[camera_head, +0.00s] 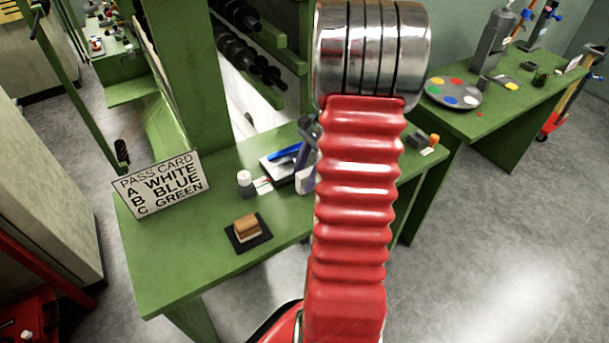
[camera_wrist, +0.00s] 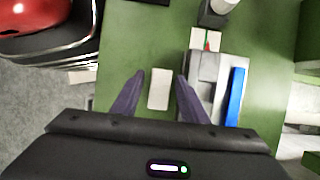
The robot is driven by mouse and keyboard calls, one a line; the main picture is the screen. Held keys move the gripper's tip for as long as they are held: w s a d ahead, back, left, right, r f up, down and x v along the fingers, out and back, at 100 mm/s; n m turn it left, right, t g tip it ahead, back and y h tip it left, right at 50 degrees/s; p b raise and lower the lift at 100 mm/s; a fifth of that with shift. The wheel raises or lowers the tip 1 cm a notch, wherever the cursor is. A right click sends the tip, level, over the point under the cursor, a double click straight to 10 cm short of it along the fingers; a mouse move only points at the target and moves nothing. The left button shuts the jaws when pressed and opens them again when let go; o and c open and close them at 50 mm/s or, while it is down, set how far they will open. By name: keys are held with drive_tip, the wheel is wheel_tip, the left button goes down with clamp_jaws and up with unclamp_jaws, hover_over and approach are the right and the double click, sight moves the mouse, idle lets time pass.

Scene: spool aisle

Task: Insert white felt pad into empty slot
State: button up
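The white felt pad (camera_wrist: 158,88) is a pale rectangle, between the two purple fingers of my gripper (camera_wrist: 160,75) in the wrist view. The gripper is open, with a green gap on each side of the pad. Whether the fingers are above or level with it is unclear. Right of it is a grey and white holder (camera_wrist: 203,68) with a long blue piece (camera_wrist: 237,97) on its right. In the head view the blue piece (camera_head: 284,152) shows beside my gripper (camera_head: 307,150), which my red arm partly hides. The empty slot cannot be made out clearly.
A pass card (camera_head: 158,184) reads A white, B blue, C green. A brown block (camera_head: 247,227) rests on a black mat (camera_head: 250,243). The green bench (camera_head: 180,265) is clear at its front left.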

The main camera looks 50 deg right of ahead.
drive_tip(key=v, duration=1.2)
drive_tip(key=shift+a, duration=0.1)
idle(0.4)
drive_tip(key=w+a+r+n+h, duration=0.1)
drive_tip(key=a+r+n+h, duration=0.3)
drive_tip(key=a, duration=0.6)
drive_tip(key=w+a+r+n+y, duration=0.1)
drive_tip(key=w+a+r+n, duration=0.15)
drive_tip(key=a+n, duration=0.45)
drive_tip(key=s+a+n+t, duration=0.1)
drive_tip(key=s+a+n, duration=0.1)
drive_tip(key=a, duration=0.4)
drive_tip(key=s+a+n+t+h, duration=0.1)
drive_tip(key=s+a+n+t, duration=0.1)
drive_tip(key=a, duration=0.4)
drive_tip(key=s+a+n+t, duration=0.1)
drive_tip(key=s+a+n, duration=0.3)
drive_tip(key=a+n, duration=0.2)
drive_tip(key=shift+s+a+r, duration=0.2)
drive_tip(key=shift+a+r, duration=0.05)
drive_tip(key=shift+a, duration=0.35)
drive_tip(key=shift+o, duration=0.4)
